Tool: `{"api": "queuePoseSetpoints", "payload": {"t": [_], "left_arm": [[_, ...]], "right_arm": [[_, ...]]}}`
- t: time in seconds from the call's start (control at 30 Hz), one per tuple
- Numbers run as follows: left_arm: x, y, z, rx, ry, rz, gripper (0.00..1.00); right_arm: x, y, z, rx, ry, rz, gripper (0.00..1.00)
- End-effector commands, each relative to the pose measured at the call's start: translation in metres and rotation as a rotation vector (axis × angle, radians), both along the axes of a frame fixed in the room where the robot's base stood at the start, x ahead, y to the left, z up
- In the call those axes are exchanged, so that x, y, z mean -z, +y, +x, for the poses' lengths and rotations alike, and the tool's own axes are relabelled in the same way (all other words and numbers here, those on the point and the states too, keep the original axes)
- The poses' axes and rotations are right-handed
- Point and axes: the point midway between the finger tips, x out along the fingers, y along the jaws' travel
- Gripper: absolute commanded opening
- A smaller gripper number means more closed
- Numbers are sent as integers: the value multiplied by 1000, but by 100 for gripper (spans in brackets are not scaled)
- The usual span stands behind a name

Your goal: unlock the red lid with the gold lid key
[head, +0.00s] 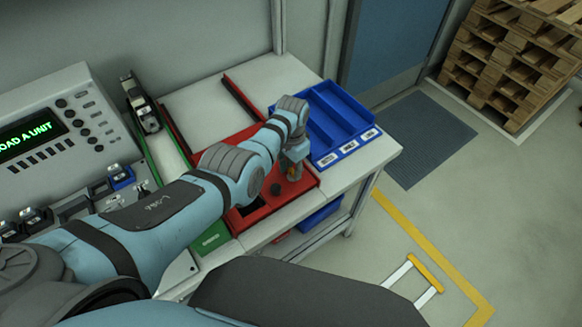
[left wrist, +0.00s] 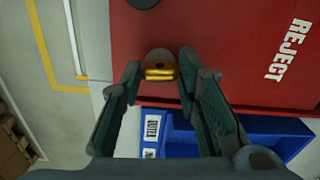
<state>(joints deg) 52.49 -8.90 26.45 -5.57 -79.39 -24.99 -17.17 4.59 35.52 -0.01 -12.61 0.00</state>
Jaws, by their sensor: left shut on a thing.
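The red lid (head: 299,188) is the top of a red box on the bench, right of centre in the head view. In the left wrist view the red lid (left wrist: 225,40) fills the upper right and bears the word REJECT. A dark round knob (head: 276,188) stands on it. My left gripper (head: 292,175) is over the lid, pointing down, near the knob. The gold lid key (left wrist: 160,73) is between its fingers in the left wrist view, and the gripper is shut on it. Whether the key sits in a lock is hidden. My right gripper is not in view.
A blue bin (head: 345,122) with labelled compartments stands just behind and right of the red box. A grey control panel (head: 60,125) with a green display is at the left. A black and silver tool (head: 141,103) lies behind. The bench edge is close on the right.

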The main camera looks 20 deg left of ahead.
Motion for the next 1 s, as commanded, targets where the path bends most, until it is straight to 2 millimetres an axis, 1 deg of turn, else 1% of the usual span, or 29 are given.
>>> {"api": "queuePoseSetpoints", "payload": {"t": [0.1, 0.3, 0.8, 0.83, 0.93, 1.0], "left_arm": [[1, -1, 0, 56, 0, -4, 2], [1, -2, 0, 114, 0, -3, 2], [1, -2, 0, 133, 0, -5, 2], [1, -2, 0, 133, -1, -4, 35], [1, -2, 0, 131, -1, -4, 50], [1, -1, 0, 130, -1, -3, 50]], "right_arm": [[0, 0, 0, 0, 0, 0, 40], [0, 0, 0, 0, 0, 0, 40], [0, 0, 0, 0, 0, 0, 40], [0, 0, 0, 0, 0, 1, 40], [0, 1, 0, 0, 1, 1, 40], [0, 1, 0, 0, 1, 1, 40]]}}
